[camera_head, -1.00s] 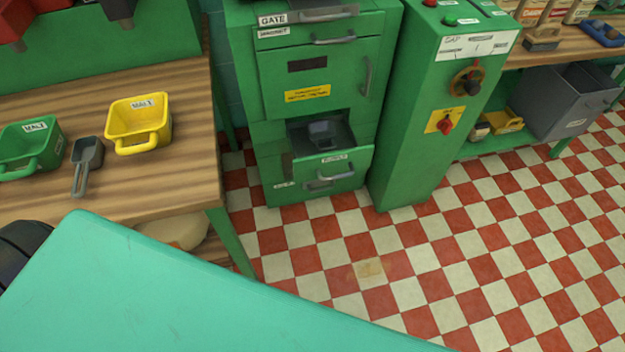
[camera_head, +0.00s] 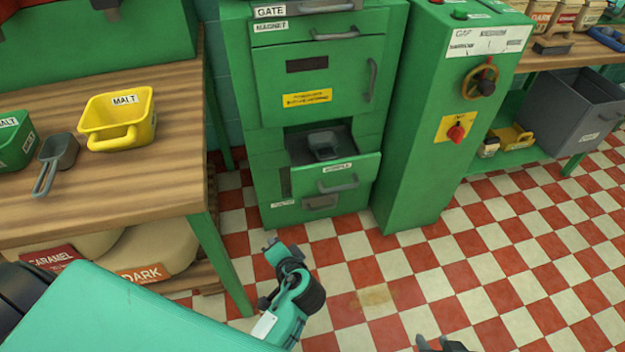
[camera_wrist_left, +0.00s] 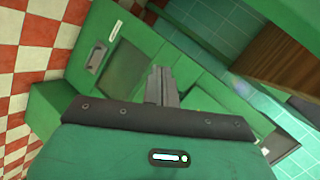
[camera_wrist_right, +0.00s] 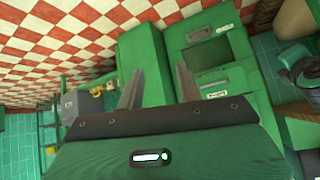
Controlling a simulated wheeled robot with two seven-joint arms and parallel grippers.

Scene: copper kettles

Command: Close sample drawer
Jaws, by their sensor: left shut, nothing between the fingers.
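The sample drawer (camera_head: 365,170) is in the lower part of the green cabinet (camera_head: 265,85) in the head view. It stands pulled out, showing a dark interior with a grey cup (camera_head: 323,146) in it. Its front has a grey handle (camera_head: 338,184) and a small white label. My left gripper (camera_head: 271,243) is in front of the cabinet, apart from the drawer; its fingers (camera_wrist_left: 161,86) are together and empty in the left wrist view. My right gripper (camera_head: 440,342) just shows at the bottom edge. Its fingers (camera_wrist_right: 157,85) are spread with nothing between them.
A wooden bench (camera_head: 170,190) with a yellow malt bin (camera_head: 118,122) and a grey scoop (camera_head: 56,160) stands on the left. A green control pillar (camera_head: 410,150) stands right of the cabinet. The checkered floor in front is clear.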

